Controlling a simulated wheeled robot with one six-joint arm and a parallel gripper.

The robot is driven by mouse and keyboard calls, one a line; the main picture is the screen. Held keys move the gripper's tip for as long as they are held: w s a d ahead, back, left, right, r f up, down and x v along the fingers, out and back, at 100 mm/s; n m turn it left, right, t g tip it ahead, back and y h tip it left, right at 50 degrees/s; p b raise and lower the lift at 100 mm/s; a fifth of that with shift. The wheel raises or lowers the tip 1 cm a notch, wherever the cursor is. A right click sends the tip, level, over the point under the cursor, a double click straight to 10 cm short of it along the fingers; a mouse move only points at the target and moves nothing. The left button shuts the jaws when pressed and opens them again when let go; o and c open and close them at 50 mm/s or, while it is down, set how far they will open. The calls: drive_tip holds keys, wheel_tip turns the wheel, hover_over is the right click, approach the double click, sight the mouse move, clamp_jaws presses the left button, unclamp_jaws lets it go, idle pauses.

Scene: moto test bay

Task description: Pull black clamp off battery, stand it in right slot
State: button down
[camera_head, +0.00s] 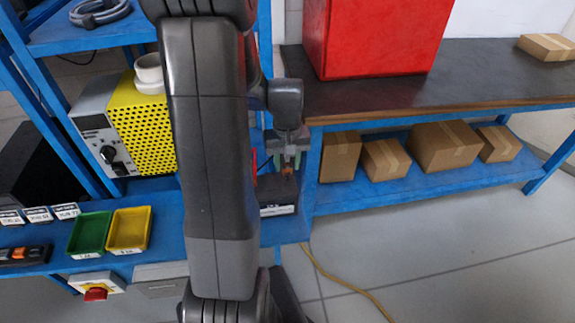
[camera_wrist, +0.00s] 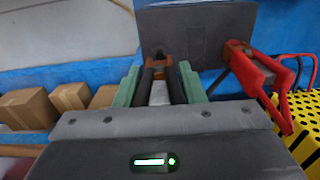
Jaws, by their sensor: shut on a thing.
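My gripper (camera_wrist: 160,90) has its green fingertips closed on the dark handles of the black clamp (camera_wrist: 174,86). The clamp's copper-coloured jaws (camera_wrist: 158,62) point away from me, at the edge of a dark grey block (camera_wrist: 205,28) that looks like the battery. I cannot tell whether the jaws still touch it. A red clamp (camera_wrist: 250,72) sits at the block's right side. In the head view my gripper (camera_head: 289,158) points down over the dark battery (camera_head: 276,188), partly hidden by my arm. I cannot make out the right slot.
A yellow perforated charger (camera_head: 142,122) stands left of my arm, with green (camera_head: 90,232) and yellow (camera_head: 129,229) trays in front. A dark-topped bench (camera_head: 400,88) with a red box (camera_head: 375,38) is at right, cardboard boxes (camera_head: 444,145) beneath. The floor at front right is clear except a yellow cable (camera_head: 345,283).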

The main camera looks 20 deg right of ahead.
drive_tip(key=shift+r+p, duration=1.05)
drive_tip(key=shift+r, duration=0.6)
drive_tip(key=shift+r+p, duration=1.85)
drive_tip(key=shift+r, duration=0.65)
